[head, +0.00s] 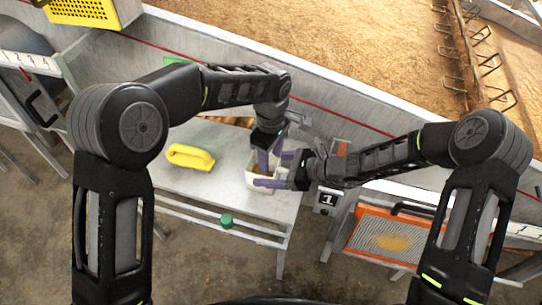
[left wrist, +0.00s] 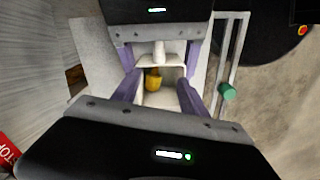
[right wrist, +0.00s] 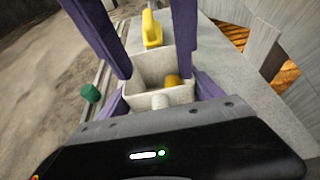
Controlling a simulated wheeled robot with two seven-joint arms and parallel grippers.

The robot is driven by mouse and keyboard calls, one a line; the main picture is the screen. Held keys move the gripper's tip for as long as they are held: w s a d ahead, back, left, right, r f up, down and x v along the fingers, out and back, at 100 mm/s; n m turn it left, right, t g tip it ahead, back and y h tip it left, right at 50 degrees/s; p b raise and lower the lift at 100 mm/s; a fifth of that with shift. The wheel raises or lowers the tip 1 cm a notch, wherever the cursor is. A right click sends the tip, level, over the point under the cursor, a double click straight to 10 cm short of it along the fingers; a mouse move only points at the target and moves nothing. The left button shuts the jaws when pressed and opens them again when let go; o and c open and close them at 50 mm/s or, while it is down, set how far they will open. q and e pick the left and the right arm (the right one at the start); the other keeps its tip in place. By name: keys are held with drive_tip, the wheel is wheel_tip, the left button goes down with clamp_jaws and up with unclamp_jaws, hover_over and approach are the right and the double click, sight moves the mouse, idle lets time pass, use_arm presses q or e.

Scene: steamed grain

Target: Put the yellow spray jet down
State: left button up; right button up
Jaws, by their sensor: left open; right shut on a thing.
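A yellow handle-shaped object (head: 190,157) lies on the grey table, left of a small white container (head: 262,180); it also shows behind the container in the right wrist view (right wrist: 152,30). A rounded yellow-orange thing (left wrist: 153,80) is inside the container, also in the right wrist view (right wrist: 173,80). I cannot tell which is the spray jet. My right gripper (head: 277,182) is shut on the white container, its purple fingers at the container's sides. My left gripper (head: 273,158) is open over the container and holds nothing visible.
The grey table (head: 205,188) is clear around the yellow handle-shaped object. A green knob (head: 226,220) is on the rail in front. An orange-framed tray (head: 385,238) stands at the right. A yellow perforated basket (head: 85,12) is at the upper left. A long metal trough wall runs behind.

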sight(284, 169)
use_arm(q)
wheel_tip(284, 169, up, 13)
idle(0.5)
drive_tip(key=shift+r, duration=0.1)
idle(0.3)
use_arm(e)
drive_tip(key=o, duration=1.5)
drive_tip(key=v, duration=0.7)
drive_tip(key=shift+d+r, duration=0.1)
drive_tip(key=shift+d, duration=0.15)
use_arm(q)
drive_tip(key=shift+r, duration=0.1)
